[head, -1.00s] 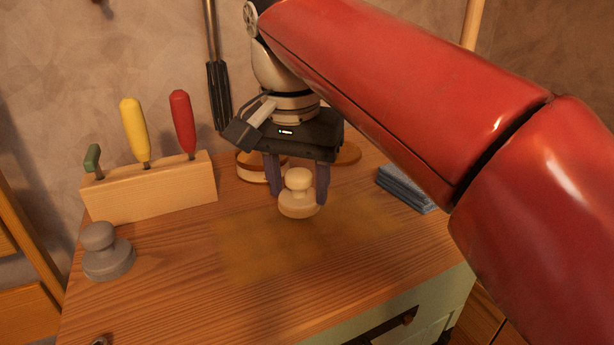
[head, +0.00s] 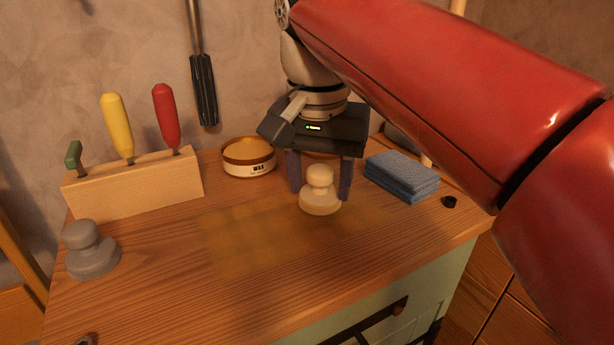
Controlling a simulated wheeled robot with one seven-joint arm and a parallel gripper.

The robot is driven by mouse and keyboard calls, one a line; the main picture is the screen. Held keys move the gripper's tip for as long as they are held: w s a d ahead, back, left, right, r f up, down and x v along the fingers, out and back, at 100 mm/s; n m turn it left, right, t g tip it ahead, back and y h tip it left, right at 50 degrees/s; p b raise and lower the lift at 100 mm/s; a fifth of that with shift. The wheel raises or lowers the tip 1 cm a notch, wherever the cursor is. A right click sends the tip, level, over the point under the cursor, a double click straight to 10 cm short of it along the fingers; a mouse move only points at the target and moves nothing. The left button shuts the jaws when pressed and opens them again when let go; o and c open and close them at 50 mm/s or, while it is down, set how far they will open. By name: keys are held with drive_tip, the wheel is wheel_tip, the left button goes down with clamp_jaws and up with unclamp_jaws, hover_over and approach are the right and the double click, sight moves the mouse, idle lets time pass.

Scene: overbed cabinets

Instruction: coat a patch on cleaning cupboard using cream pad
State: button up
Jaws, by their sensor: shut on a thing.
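The cream pad (head: 319,194) is a round pale block with a knob on top. My gripper (head: 320,178) is shut on it, its dark fingers on either side of the knob. The pad is at the back right part of a dull yellow-brown patch (head: 250,235) on the wooden top of the cleaning cupboard (head: 170,285). The pad looks upright and at or very near the surface; I cannot tell whether it touches. The pad's underside is hidden.
An open wax tin (head: 248,158) stands behind the patch. A folded blue cloth (head: 402,176) lies right of my gripper, with a small black piece (head: 449,202) nearby. A grey pad (head: 91,250) stands at left, before a wooden tool block (head: 135,185).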

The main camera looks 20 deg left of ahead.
drive_tip(key=shift+w+d+f+p, duration=0.1)
drive_tip(key=shift+w+d+p, duration=0.05)
drive_tip(key=shift+w+d, duration=1.3)
drive_tip(key=shift+w+d+f+p, duration=0.1)
drive_tip(key=shift+w+d+p, duration=0.05)
drive_tip(key=shift+w+d, duration=1.25)
drive_tip(key=shift+s+d+f+b, duration=0.1)
drive_tip(key=shift+s+d+b, duration=0.5)
drive_tip(key=shift+d, duration=0.15)
drive_tip(key=shift+s+a+f+p, duration=0.1)
drive_tip(key=shift+s+a+p, duration=0.2)
drive_tip(key=shift+s+a, duration=1.2)
drive_tip(key=shift+s+a+f+p, duration=0.1)
drive_tip(key=shift+s+a+p, duration=0.15)
drive_tip(key=shift+s+a, duration=1.2)
drive_tip(key=shift+s+a+r, duration=0.1)
drive_tip(key=shift+s+a, duration=0.4)
drive_tip(key=shift+s, duration=0.35)
drive_tip(key=shift+s+a, duration=0.5)
drive_tip(key=shift+s, duration=0.3)
wheel_tip(320, 180, up, 6)
drive_tip(key=shift+r, duration=1.55)
